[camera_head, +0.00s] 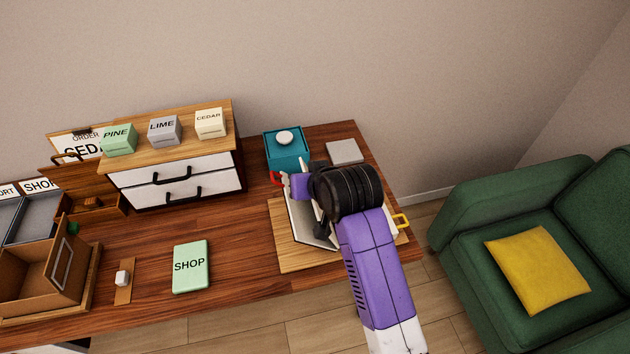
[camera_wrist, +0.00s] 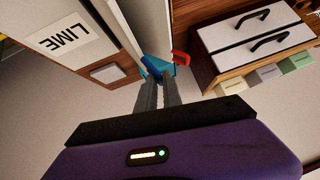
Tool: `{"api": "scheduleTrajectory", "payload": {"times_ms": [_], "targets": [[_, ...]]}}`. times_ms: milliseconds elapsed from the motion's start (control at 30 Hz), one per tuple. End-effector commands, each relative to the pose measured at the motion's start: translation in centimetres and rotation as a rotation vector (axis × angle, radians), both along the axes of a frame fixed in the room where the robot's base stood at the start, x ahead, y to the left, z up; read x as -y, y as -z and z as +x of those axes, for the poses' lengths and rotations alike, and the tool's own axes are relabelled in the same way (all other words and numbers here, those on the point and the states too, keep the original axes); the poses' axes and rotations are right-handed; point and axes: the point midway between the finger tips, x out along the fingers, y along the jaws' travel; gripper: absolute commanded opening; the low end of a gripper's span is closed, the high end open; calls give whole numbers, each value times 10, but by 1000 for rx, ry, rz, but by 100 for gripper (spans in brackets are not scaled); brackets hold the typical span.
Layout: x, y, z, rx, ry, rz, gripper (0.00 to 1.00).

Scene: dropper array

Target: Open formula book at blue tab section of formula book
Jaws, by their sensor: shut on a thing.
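The formula book lies open on a wooden board (camera_head: 290,262), mostly behind my arm; a white page (camera_head: 302,222) shows in the head view. In the wrist view a pale page (camera_wrist: 148,22) stands steeply raised, and a page at left carries the label LIME (camera_wrist: 70,42). My gripper (camera_wrist: 158,82) is shut at a small blue tab (camera_wrist: 152,65) by the raised page's edge. A red tab (camera_wrist: 181,58) is just beside it, also seen at left in the head view (camera_head: 276,178). A yellow tab (camera_head: 402,221) sticks out at right. My fingertips are hidden in the head view.
A teal box (camera_head: 287,155) with a white knob and a grey block (camera_head: 345,151) stand behind the book. A drawer unit (camera_head: 175,182) with labelled blocks is at left. A green SHOP card (camera_head: 190,267) lies left of the board. A green armchair (camera_head: 470,215) stands right of the table.

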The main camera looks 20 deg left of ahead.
Motion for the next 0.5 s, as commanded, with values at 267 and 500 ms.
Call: {"api": "scheduleTrajectory", "payload": {"times_ms": [267,500], "targets": [[-9,4,-3,-1,-2,4,0],[-10,4,-3,-1,-1,5,0]]}}
